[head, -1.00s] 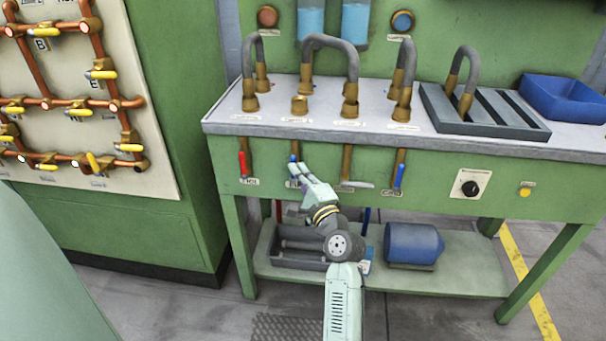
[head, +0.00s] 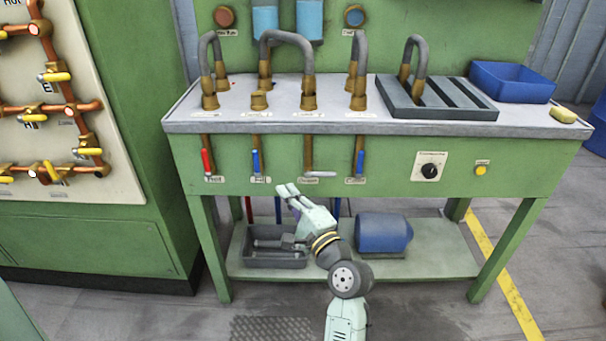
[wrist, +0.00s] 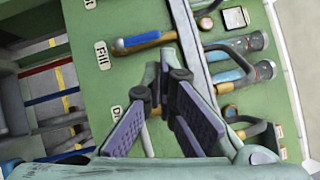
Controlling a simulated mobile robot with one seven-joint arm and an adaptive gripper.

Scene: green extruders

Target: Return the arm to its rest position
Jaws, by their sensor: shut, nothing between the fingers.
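My gripper (head: 287,190) is at the end of my pale green arm, in front of the green bench and below its row of valves. In the wrist view the blue Fill handle (wrist: 140,41) lies beyond the fingers. My arm reaches forward, bent at the elbow, with the wrist over the lower shelf.
The bench (head: 380,128) carries several grey hoses and a blue bin (head: 512,80). On the lower shelf are a grey tray (head: 275,261) and a blue cylinder (head: 383,233). A pipe panel (head: 60,110) stands at left. Open floor lies in front and right.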

